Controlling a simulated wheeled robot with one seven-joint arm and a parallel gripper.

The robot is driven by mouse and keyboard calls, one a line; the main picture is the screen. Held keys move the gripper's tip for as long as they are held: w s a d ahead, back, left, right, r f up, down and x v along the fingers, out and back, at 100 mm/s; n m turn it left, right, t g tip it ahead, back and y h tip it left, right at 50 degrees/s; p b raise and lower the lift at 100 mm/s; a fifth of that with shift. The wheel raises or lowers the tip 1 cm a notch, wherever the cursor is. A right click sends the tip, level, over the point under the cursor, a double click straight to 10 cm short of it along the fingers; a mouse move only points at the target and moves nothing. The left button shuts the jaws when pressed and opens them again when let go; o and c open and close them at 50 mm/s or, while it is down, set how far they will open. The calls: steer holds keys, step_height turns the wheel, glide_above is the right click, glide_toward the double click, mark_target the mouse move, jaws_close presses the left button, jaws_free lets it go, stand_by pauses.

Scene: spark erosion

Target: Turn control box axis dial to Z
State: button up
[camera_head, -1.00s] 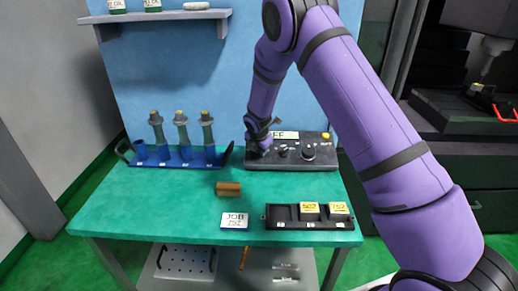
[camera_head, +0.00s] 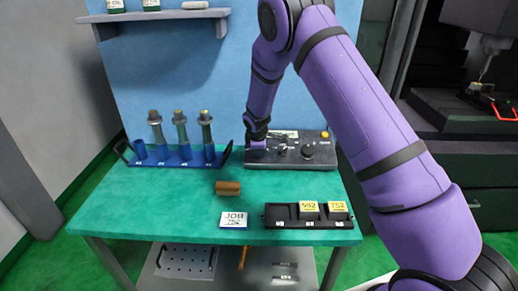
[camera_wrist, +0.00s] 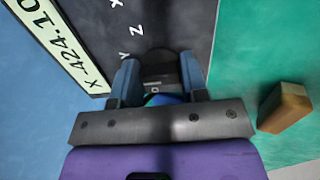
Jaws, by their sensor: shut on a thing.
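The dark control box (camera_head: 318,164) sits at the back right of the green table. In the wrist view its dark panel (camera_wrist: 180,20) carries the white letters X, Y and Z. The black axis dial (camera_wrist: 158,66) stands between the two blue-grey fingers of my gripper (camera_wrist: 158,82), which is shut on it. A small light mark shows on the dial's near side; which letter the dial points to, I cannot tell. In the head view my gripper (camera_head: 256,147) is at the box's left end and hides this dial.
Other knobs (camera_head: 308,151) and a yellow button (camera_head: 325,134) lie right of my gripper. A display strip (camera_wrist: 62,40) reads X-424.10. A blue rack (camera_head: 175,158) of holders stands left, close by. A brown block (camera_head: 228,188), JOB card (camera_head: 233,220) and black tray (camera_head: 285,223) lie in front.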

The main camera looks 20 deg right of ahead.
steer(key=m, duration=0.3)
steer(key=shift+a+m, duration=0.1)
steer(key=shift+m, duration=0.3)
steer(key=m, duration=0.3)
steer(key=shift+s+f+m, duration=0.1)
steer(key=shift+s+m, duration=0.05)
steer(key=shift+m, duration=0.15)
steer(key=m, duration=0.6)
steer(key=shift+a, duration=0.2)
steer(key=shift+m, duration=0.3)
steer(key=o, duration=0.9)
steer(key=v, duration=1)
steer(key=shift+d+r, duration=0.1)
steer(key=shift+r, duration=0.3)
steer(key=shift+s+r, duration=0.1)
